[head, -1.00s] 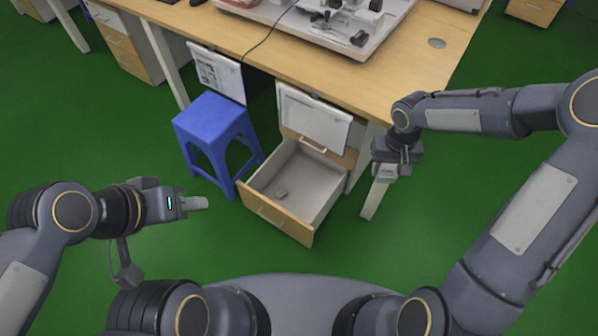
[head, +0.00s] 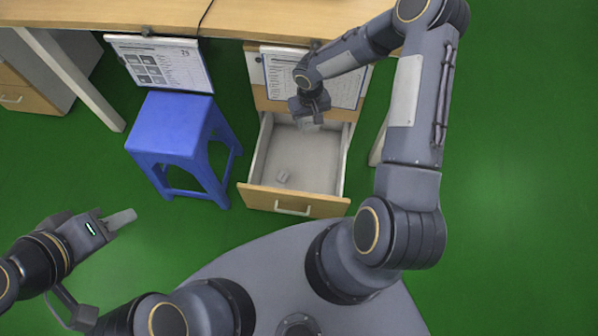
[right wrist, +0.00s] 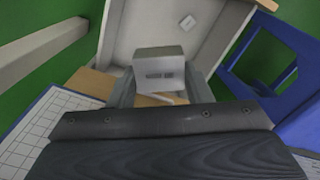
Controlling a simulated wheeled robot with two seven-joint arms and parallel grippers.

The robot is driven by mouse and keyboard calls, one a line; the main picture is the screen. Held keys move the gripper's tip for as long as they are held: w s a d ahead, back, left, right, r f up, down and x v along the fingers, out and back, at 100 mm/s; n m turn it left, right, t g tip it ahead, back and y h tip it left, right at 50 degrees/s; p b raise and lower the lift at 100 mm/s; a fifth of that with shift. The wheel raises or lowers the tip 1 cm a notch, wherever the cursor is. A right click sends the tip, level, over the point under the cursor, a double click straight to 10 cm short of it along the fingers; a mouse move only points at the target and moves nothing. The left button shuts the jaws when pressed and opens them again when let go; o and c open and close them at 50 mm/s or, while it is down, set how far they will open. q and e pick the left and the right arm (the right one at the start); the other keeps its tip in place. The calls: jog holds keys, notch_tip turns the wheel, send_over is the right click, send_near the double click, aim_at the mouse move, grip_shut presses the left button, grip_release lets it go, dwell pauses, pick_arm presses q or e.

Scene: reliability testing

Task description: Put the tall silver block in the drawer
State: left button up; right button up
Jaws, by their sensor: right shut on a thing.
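The open drawer (head: 322,168) has pale walls and a wooden front, and extends from the cabinet under the desk. My right gripper (head: 311,116) is over the drawer's rear part in the head view. In the right wrist view, the right gripper (right wrist: 158,88) is shut on a silver-grey block (right wrist: 158,68) with dark slots on its face. The block is hard to make out in the head view.
A blue stool (head: 178,135) stands just left of the drawer. The wooden desk (head: 240,18) spans the top, with hanging paper sheets (head: 160,65) below its edge. A pale desk leg (head: 378,145) stands right of the drawer. Green floor is clear further right.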

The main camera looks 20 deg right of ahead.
notch_tip(320, 180, down, 24)
jog(key=d+b, duration=0.3)
jog(key=b, duration=1.4)
send_over(315, 182)
jog(key=shift+m, duration=0.4)
notch_tip(315, 182, down, 14)
jog(key=shift+a+f, duration=0.1)
jog(key=shift+f, duration=0.15)
notch_tip(315, 182, down, 4)
jog(key=shift+f+b, duration=0.1)
jog(key=shift+b, duration=0.7)
jog(key=shift+f, duration=0.1)
jog(key=o, duration=1.1)
